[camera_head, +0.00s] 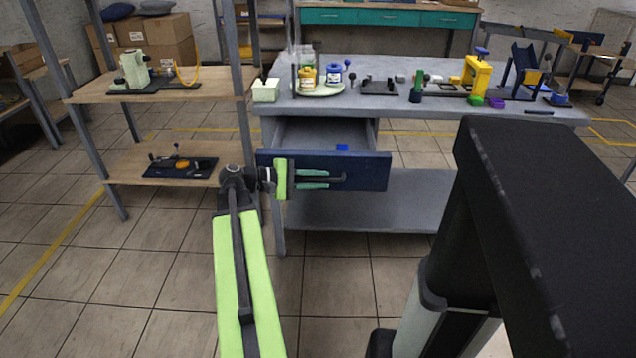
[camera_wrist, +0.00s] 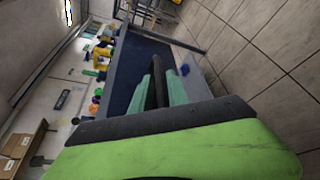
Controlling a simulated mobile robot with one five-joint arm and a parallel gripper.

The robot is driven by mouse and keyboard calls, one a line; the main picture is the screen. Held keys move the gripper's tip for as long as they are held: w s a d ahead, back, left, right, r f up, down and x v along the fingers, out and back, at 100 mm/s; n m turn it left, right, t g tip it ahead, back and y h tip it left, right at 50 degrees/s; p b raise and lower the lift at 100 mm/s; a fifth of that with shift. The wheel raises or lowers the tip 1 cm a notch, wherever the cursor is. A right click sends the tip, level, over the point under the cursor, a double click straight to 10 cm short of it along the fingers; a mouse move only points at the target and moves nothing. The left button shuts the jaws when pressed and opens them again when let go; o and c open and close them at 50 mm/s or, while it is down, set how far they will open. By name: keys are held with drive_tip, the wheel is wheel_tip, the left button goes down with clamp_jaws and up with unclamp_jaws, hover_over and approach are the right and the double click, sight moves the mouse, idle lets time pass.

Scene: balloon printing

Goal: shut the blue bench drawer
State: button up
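The blue bench drawer (camera_head: 372,172) is pulled out from under the grey bench top in the head view. Its grey inside shows behind the front panel. A dark bar handle (camera_head: 340,178) is on the front. My gripper (camera_head: 312,179) is at the left part of this handle, its two teal fingers above and below it. In the wrist view the dark handle (camera_wrist: 157,75) lies between the fingers of my gripper (camera_wrist: 163,90), in front of the dark blue drawer front (camera_wrist: 125,75). I cannot tell whether the fingers press on it.
A small blue item (camera_head: 342,147) lies in the drawer. The bench top (camera_head: 400,68) holds jars, a yellow press and other fixtures. A lower bench shelf (camera_head: 400,205) is under the drawer. A shelf rack (camera_head: 155,92) stands on the left. The tiled floor in front is clear.

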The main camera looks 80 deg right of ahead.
sight(321, 148)
clamp_jaws()
idle(1.4)
drive_tip(key=shift+a, duration=0.25)
drive_tip(key=w+d, duration=0.1)
drive_tip(key=d, duration=0.6)
drive_tip(key=w+d, duration=0.1)
drive_tip(key=d, duration=1.5)
drive_tip(key=shift+w, duration=0.4)
